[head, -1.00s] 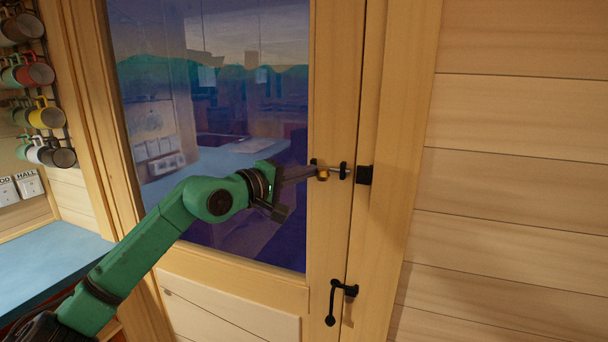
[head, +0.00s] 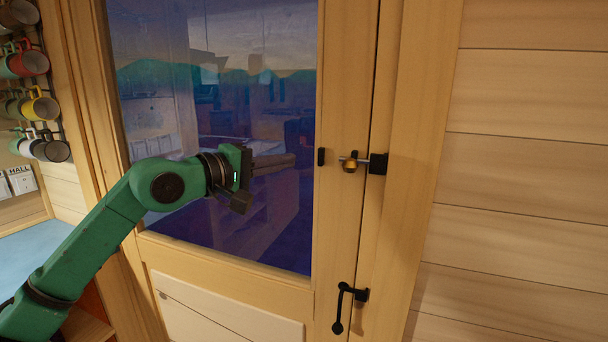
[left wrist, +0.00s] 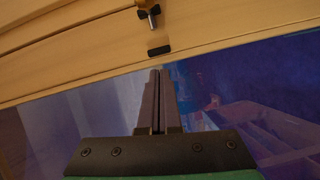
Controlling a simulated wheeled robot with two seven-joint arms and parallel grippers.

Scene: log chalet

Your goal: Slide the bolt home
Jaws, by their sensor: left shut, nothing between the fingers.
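The bolt (head: 346,159) is a short metal rod with a brass knob (head: 350,167), on the wooden door frame. The rod reaches right to the black keeper (head: 378,163); how deep it sits inside is hidden. A black guide (head: 321,157) stands left of the rod's tail, with a gap between them. My left gripper (head: 293,160) is shut and empty, left of this guide and apart from the bolt. In the left wrist view, the shut fingers (left wrist: 160,74) point toward the guide (left wrist: 159,50), with the rod's end (left wrist: 153,21) beyond it.
A black door handle (head: 342,308) hangs below the bolt. The door's glass pane (head: 260,220) lies behind my left gripper. Mugs (head: 38,108) hang on a rack at far left, above a blue counter (head: 40,235). Plank wall (head: 520,180) is clear at right.

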